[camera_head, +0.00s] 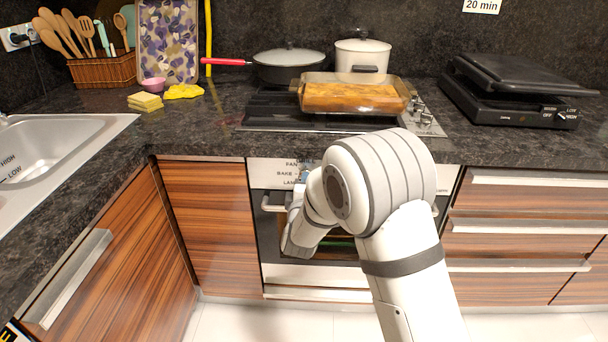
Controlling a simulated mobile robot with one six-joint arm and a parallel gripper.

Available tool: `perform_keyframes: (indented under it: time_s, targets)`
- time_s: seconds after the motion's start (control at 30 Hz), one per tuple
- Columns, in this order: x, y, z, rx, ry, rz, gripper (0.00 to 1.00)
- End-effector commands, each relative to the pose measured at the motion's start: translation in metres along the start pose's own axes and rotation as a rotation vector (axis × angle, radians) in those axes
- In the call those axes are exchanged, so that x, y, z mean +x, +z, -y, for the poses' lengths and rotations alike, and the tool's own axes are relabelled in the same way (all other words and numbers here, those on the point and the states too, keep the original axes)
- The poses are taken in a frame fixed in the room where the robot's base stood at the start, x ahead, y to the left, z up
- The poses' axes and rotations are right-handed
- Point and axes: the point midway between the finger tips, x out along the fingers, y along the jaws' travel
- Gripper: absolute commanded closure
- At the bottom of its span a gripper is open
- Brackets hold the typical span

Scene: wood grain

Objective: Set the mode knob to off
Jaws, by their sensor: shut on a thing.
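The oven (270,238) is set under the counter in the middle, with a pale control panel (264,172) along its top. Mode labels reading FAN, BAKE and a partly covered third word sit on the panel, just left of my gripper. My gripper (304,176) is at the panel beside these labels, mostly covered by my own arm. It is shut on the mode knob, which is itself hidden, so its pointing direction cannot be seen.
A glass dish of brown food (352,98) stands on the hob, before a dark lidded pan (288,66) and a white pot (362,54). A black grill (520,90) is at right, a sink (60,150) at left. The oven handle (272,206) sits below the panel.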

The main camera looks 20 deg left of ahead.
Motion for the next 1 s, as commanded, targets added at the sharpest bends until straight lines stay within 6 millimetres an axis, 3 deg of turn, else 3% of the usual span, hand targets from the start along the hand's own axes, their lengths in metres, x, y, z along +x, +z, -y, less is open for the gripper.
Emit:
perform_keyframes:
  time_s: [0.47,1.0]
  targets:
    - [-0.0004,-0.0003,0.0007,-0.065,-0.002,-0.001,1.00]
    - [-0.0006,-0.0002,0.0011,-0.445,-0.003,-0.001,1.00]
